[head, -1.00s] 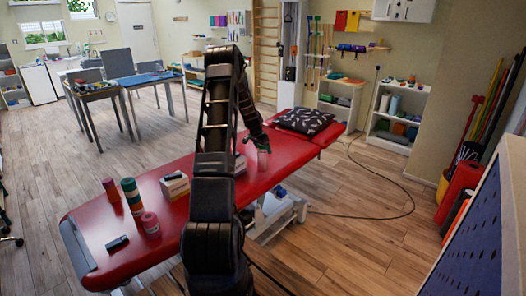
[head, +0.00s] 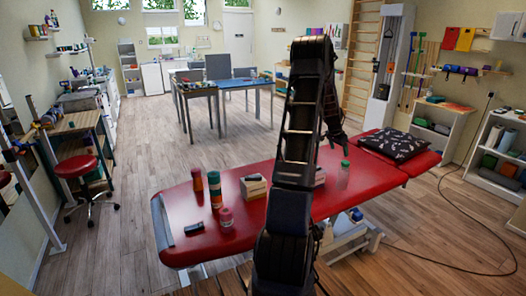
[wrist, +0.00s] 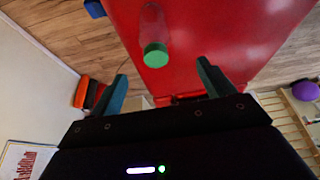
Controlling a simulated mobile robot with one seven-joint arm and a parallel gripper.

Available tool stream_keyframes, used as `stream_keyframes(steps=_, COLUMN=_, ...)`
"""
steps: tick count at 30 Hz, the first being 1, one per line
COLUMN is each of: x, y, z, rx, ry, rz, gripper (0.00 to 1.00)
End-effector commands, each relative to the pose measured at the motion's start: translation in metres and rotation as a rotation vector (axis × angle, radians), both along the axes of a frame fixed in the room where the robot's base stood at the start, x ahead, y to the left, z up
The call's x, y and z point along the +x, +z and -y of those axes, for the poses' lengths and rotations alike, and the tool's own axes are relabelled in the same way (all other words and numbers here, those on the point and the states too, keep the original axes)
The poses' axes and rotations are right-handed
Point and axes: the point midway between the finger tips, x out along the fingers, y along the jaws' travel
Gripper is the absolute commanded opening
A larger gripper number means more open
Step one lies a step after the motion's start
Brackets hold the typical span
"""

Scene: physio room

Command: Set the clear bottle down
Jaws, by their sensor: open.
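The clear bottle (head: 343,176) with a green cap stands upright on the red treatment table (head: 330,204), to the right of my arm. It also shows in the wrist view (wrist: 152,22), cap toward me, beyond the fingertips. My gripper (head: 340,138) is behind and above the bottle in the head view, apart from it. In the wrist view my gripper (wrist: 163,76) has its two fingers spread wide with nothing between them.
My arm hides part of the table's middle.

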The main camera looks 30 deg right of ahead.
Motion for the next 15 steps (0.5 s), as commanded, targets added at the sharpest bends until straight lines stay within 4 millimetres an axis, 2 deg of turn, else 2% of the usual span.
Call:
stream_keyframes(steps=1, x=0.008, y=0.016, z=-0.017, rx=0.001, ry=0.030, rz=0.006, gripper=0.81)
stream_keyframes(steps=7, x=0.029, y=0.077, z=-0.097, rx=0.017, ry=0.172, rz=0.016, gripper=0.81)
stream_keyframes(steps=15, x=0.035, y=0.148, z=-0.212, rx=0.035, ry=0.381, rz=0.025, gripper=0.81)
